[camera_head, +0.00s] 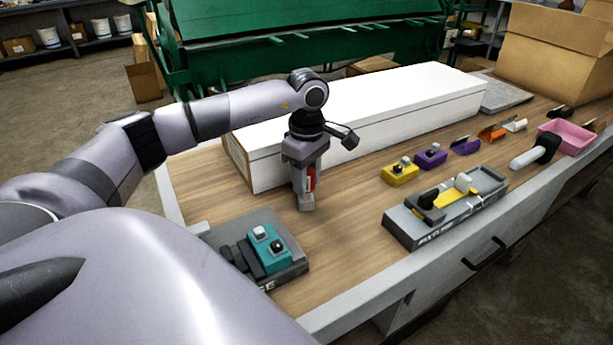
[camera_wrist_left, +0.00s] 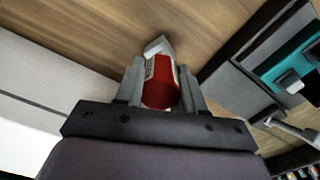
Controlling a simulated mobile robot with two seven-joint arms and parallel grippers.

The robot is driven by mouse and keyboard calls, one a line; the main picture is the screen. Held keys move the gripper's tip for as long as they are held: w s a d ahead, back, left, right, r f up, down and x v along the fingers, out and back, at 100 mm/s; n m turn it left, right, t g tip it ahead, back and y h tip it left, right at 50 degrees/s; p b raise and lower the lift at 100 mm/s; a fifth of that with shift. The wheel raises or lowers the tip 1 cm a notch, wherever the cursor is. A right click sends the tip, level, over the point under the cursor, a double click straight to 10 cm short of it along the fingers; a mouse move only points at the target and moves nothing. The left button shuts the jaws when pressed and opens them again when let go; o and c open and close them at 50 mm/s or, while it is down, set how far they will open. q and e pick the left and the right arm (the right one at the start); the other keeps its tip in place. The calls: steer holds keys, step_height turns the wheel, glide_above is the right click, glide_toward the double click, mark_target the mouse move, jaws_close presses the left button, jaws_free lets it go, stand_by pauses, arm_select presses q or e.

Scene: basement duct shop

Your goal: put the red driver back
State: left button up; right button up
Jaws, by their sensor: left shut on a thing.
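My left gripper (camera_head: 306,203) points down over the wooden bench top, in front of the long white box. It is shut on the red driver (camera_head: 310,180), which shows as a small red patch between the fingers. In the left wrist view the red driver (camera_wrist_left: 161,84) sits between the two fingers of my left gripper (camera_wrist_left: 160,85), with a pale label on its side and a light grey part beyond it. Much of the driver is hidden by the fingers in the head view. My right gripper is not in view.
A grey base with a teal tool (camera_head: 268,247) stands at the near left. A grey tray (camera_head: 410,235) with a yellow insert lies right of centre. Yellow (camera_head: 400,173), purple (camera_head: 431,155) and orange tools line the bench. A long white box (camera_head: 370,115) and pink bin (camera_head: 570,137) stand farther off.

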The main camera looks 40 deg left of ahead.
arm_select(q)
steer(key=shift+f, duration=0.2)
steer(key=o, duration=1)
steer(key=shift+o, duration=0.2)
steer(key=shift+r, duration=0.2)
step_height(320, 180, up, 12)
steer(key=shift+d+f, duration=0.1)
